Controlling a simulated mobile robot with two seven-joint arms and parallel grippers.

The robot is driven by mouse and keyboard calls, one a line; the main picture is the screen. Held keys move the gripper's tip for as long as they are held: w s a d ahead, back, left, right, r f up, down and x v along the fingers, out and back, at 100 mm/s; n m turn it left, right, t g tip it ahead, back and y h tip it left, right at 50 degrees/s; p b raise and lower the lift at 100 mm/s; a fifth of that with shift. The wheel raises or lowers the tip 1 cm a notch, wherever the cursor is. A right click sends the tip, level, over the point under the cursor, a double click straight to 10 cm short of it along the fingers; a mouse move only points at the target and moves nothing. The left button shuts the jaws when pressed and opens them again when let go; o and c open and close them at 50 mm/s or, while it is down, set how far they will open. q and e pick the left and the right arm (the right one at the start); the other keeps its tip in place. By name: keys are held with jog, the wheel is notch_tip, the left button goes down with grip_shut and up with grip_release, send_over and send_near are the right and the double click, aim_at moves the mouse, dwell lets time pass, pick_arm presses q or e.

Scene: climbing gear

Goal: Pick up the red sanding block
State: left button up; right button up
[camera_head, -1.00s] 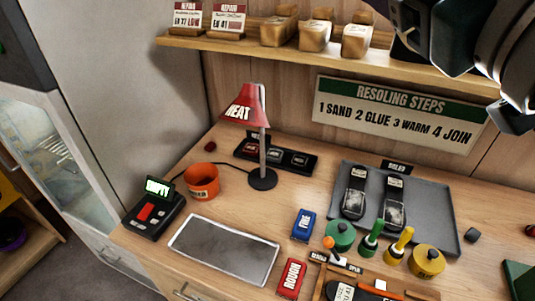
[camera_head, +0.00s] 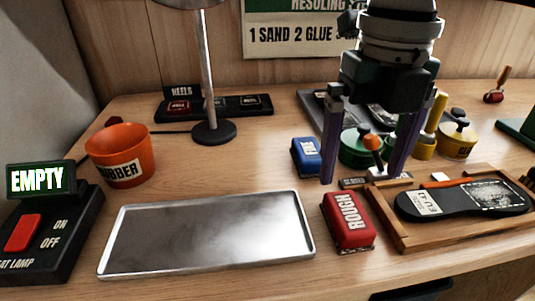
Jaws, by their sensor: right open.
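The red sanding block (camera_head: 347,221), labelled ROUGH, lies on the bench between the metal tray and the wooden frame. My right gripper (camera_head: 360,179) points down from above, with its two fingers wide apart and nothing between them that it holds. Its fingertips are behind and to the right of the red block in the picture, near a blue block (camera_head: 306,157). The red block shows whole and is apart from the fingers. My left gripper is not in view.
An empty metal tray (camera_head: 208,235) lies left of the red block. A wooden frame (camera_head: 415,241) holding a shoe sole (camera_head: 463,199) stands close on its right. Green (camera_head: 355,148) and yellow (camera_head: 457,140) pots stand behind. An orange bucket (camera_head: 120,155) and lamp switch box (camera_head: 45,235) are at left.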

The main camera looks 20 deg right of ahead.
aim_at(350, 210)
notch_tip(350, 210, down, 3)
jog(key=shift+s+r, duration=0.15)
jog(key=f, duration=0.6)
jog(key=shift+a, duration=0.2)
jog(key=shift+r, duration=0.1)
jog(key=shift+c, duration=0.2)
jog(key=c, duration=1.4)
jog(key=shift+r, duration=0.15)
notch_tip(350, 210, up, 20)
jog(key=shift+f+p, duration=0.1)
jog(key=shift+p, duration=0.35)
